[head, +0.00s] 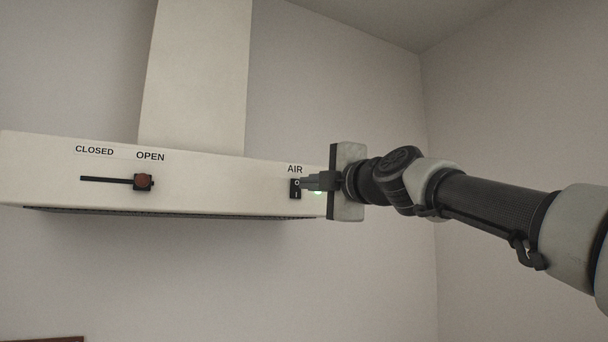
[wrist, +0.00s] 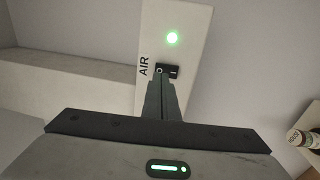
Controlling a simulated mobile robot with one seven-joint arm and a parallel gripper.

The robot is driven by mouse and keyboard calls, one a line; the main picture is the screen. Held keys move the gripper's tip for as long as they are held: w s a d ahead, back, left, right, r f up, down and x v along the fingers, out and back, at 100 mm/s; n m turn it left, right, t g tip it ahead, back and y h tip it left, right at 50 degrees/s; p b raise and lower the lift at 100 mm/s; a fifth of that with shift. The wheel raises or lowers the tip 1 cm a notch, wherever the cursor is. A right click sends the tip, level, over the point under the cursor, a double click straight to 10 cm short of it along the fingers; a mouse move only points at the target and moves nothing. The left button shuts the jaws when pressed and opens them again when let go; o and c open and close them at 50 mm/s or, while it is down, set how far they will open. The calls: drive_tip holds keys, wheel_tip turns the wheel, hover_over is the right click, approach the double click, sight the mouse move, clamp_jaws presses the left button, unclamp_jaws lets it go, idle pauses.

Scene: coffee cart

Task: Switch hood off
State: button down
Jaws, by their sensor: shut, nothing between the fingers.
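The hood (head: 60,170) is a pale box on the wall with a wide chimney above it. Its black rocker switch (head: 295,189), marked O above and I below, sits under the label AIR at the right of the front panel. A green light (head: 318,193) glows beside the switch. In the wrist view the switch (wrist: 168,71) and the lit green light (wrist: 172,38) also show. My gripper (head: 306,184) is shut and empty, its fingertips at the O end of the switch. I cannot tell whether they touch it. The fingertips (wrist: 160,80) hide part of the switch.
A slider with a red-brown knob (head: 143,182) stands at the OPEN end of its slot, at the left of the panel. A bottle (wrist: 301,137) shows at the right edge of the wrist view. The space below the hood is clear.

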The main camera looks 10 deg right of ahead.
sight(296, 182)
drive_tip(key=shift+p+x, duration=0.6)
drive_tip(key=shift+x, duration=0.85)
drive_tip(key=shift+r, duration=0.1)
drive_tip(key=shift+w+r+p, duration=0.1)
drive_tip(key=shift+r+p, duration=0.05)
drive_tip(key=shift+p, duration=0.15)
